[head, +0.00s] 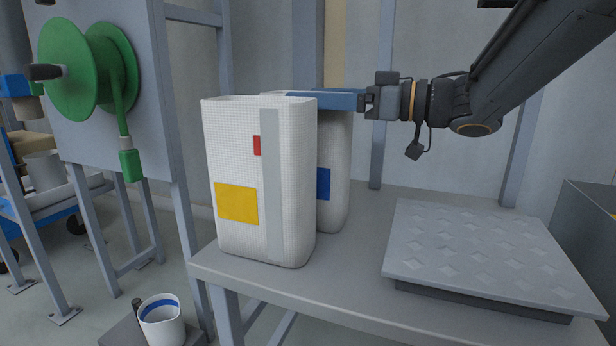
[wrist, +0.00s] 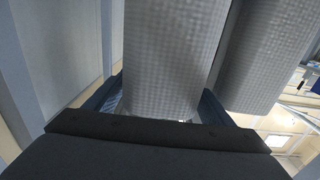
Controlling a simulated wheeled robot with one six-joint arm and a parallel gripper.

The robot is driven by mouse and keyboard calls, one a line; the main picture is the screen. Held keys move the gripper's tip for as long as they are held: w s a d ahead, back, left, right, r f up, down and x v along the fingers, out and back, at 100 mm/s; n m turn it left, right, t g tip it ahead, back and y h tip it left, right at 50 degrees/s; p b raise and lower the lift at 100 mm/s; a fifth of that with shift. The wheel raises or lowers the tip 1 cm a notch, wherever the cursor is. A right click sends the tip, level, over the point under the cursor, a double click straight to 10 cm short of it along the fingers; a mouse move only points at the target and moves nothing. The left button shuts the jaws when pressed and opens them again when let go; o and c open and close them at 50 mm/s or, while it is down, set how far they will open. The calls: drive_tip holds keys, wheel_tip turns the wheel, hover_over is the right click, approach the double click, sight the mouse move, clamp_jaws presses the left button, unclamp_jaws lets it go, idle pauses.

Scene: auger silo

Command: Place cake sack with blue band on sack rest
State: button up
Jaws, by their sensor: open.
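The sack with a blue patch (head: 323,184) stands upright on the bench, mostly hidden behind a white sack with a yellow patch. My gripper (head: 300,96) reaches in from the right, level with the top of the blue-patched sack. In the wrist view a pale woven sack (wrist: 170,60) stands between my open blue fingers, which lie to either side of it. I cannot tell whether they touch it. The flat grey plate with a diamond pattern (head: 485,250), which looks like the sack rest, lies empty on the bench at the right.
The yellow-patched sack (head: 240,165) stands close in front, near the bench's (head: 350,275) left end. A second sack (wrist: 270,55) is at the right in the wrist view. A green reel (head: 85,70) hangs at the left. A white bucket (head: 162,322) is below.

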drive_tip(key=shift+x, duration=0.95)
drive_tip(key=c, duration=1.3)
drive_tip(key=shift+r, duration=0.15)
